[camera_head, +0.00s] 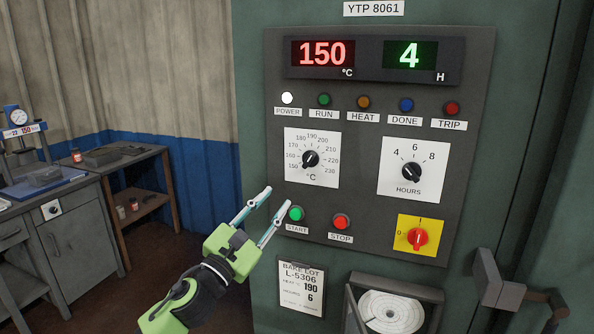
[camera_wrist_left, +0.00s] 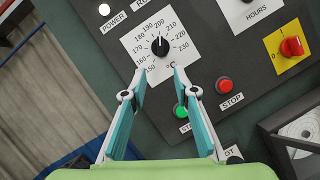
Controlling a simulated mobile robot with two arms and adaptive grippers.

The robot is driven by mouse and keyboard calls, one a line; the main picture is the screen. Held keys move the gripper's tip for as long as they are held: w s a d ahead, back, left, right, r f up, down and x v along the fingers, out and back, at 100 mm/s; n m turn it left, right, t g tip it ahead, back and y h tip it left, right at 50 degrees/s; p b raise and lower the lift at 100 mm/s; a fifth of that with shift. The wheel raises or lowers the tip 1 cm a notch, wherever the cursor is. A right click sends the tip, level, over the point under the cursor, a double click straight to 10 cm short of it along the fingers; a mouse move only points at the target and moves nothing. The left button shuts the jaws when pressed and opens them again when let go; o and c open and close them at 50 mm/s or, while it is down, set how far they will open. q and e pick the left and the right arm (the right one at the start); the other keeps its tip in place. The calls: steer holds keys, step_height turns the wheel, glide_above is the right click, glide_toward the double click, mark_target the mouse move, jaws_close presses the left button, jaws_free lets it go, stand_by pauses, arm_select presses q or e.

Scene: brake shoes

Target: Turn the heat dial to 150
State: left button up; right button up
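The heat dial (camera_head: 310,159) is a black knob on a white square scale plate marked from 150 to 230 °C. The red display (camera_head: 322,54) above reads 150 °C. My left gripper (camera_head: 277,199) is open and empty, below and left of the dial, near the green start button. In the left wrist view the dial (camera_wrist_left: 160,46) lies just beyond and between the two spread fingertips (camera_wrist_left: 160,72), with no visible contact. My right gripper is not in view.
The hours dial (camera_head: 411,171) is to the right; its display reads 4. The start button (camera_head: 296,214), stop button (camera_head: 341,222) and red rotary switch (camera_head: 418,237) sit below. The power lamp (camera_head: 287,98) is lit white. A bake lot card (camera_head: 301,288) hangs lower.

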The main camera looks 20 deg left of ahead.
mark_target(307, 163)
arm_select(q)
steer(key=p+x, duration=0.4)
steer(key=x, duration=0.9)
steer(key=shift+s+d+r+p, duration=0.1)
steer(key=shift+s+r+p, duration=0.1)
steer(key=shift+p, duration=0.15)
steer(key=shift+w+d+r, duration=0.1)
steer(key=shift+w+d, duration=0.05)
steer(key=shift+w, duration=0.55)
jaws_close()
